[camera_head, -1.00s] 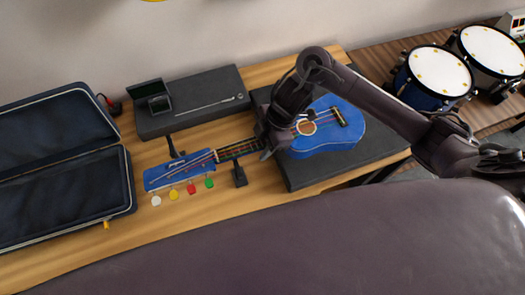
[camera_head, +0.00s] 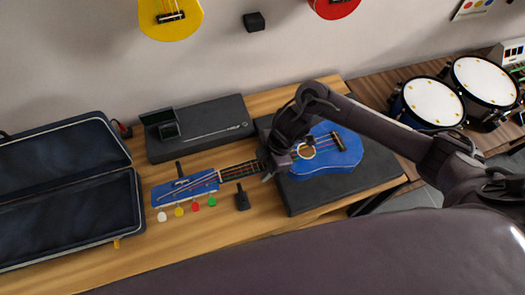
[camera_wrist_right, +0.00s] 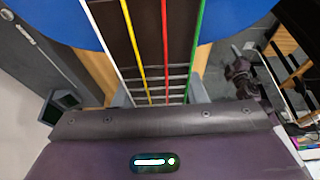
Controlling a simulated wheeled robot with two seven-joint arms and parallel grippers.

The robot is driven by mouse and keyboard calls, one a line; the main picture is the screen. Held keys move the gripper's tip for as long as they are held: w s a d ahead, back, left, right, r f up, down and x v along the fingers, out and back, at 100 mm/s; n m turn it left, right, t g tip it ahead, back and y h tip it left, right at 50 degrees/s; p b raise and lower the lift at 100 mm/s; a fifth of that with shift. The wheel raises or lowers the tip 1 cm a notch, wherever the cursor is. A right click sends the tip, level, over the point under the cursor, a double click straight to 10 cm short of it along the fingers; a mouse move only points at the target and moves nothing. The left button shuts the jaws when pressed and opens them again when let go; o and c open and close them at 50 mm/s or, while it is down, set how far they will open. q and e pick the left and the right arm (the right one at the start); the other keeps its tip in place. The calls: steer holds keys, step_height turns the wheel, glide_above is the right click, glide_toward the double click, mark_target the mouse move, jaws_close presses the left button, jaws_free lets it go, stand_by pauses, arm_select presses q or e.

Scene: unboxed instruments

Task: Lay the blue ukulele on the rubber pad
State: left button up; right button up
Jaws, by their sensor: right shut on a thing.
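The blue ukulele (camera_head: 345,152) has its body over the dark grey rubber pad (camera_head: 340,190). Its neck points left past the pad's edge, and its blue headstock (camera_head: 185,187) is above the wooden table. Whether the body touches the pad all over I cannot tell. My right gripper (camera_head: 272,166) is shut on the neck close to the body. In the right wrist view the gripper (camera_wrist_right: 160,97) has a finger on each side of the fretboard (camera_wrist_right: 148,50), with coloured strings running between them. My left gripper is not in view.
An open dark case (camera_head: 70,205) lies at the left. A dark slab (camera_head: 205,145) with a small open box (camera_head: 163,125) is at the back. A small black stand (camera_head: 242,198) is by the neck. Drums (camera_head: 432,102) stand at the right. Yellow (camera_head: 170,18) and red ukuleles hang on the wall.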

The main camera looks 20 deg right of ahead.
steer(key=shift+s+d+f+b, duration=0.1)
steer(key=shift+s+f+b, duration=0.05)
steer(key=shift+f+b, duration=2.5)
steer(key=shift+s+d+f+b, duration=0.1)
steer(key=shift+f+b, duration=1.85)
steer(key=shift+f, duration=1.3)
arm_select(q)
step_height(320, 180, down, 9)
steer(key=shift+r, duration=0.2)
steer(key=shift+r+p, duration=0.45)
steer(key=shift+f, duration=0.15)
arm_select(e)
steer(key=shift+f, duration=0.4)
steer(key=o, duration=1.1)
steer(key=shift+s, duration=0.1)
